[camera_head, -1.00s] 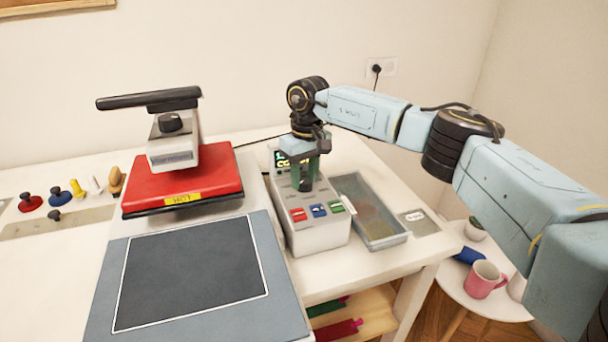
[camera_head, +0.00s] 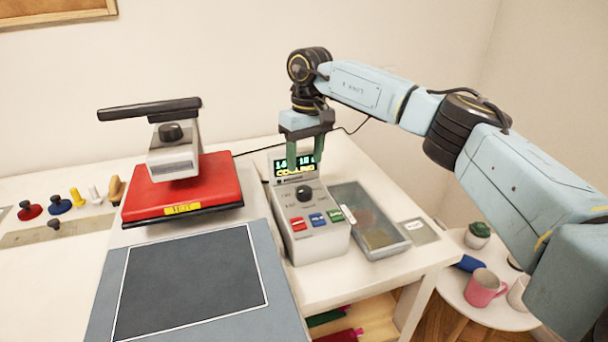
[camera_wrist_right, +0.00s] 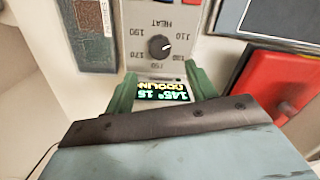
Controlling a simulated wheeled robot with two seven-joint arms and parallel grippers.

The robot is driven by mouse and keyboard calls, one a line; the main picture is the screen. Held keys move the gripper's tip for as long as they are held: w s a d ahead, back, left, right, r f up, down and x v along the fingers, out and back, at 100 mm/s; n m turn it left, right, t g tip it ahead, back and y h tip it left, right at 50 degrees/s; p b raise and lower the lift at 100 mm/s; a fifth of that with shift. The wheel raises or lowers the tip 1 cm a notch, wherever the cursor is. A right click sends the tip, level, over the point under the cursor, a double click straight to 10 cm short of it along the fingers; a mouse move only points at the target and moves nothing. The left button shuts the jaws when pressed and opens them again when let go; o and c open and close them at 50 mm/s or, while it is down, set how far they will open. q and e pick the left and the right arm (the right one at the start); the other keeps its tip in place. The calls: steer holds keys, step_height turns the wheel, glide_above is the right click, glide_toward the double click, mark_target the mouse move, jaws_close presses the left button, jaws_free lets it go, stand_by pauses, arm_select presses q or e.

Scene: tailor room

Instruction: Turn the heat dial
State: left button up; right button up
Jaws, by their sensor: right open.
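The heat dial (camera_head: 304,191) is a round black knob on the sloped face of a pale control box (camera_head: 320,242). In the right wrist view the dial (camera_wrist_right: 160,45) sits among temperature numbers under the word HEAT. Its small white mark points toward the lower right there. The box's display (camera_head: 294,167) is lit and seems to read COOLING; it also shows in the wrist view (camera_wrist_right: 163,91). My right gripper (camera_head: 305,163) is open and empty, its green fingers above the dial, in front of the display and apart from the knob. My left gripper is not in view.
Red, blue and green buttons (camera_head: 318,219) lie below the dial. A clear-lidded tray (camera_head: 378,236) stands right of the box. A heat press with a red plate (camera_head: 182,190) and a dark pad (camera_head: 190,280) are to the left. A round side table (camera_head: 500,311) holds mugs.

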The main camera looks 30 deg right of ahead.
step_height(320, 180, up, 6)
steer(key=shift+d+f, duration=0.1)
steer(key=shift+d, duration=0.05)
stand_by(0.5)
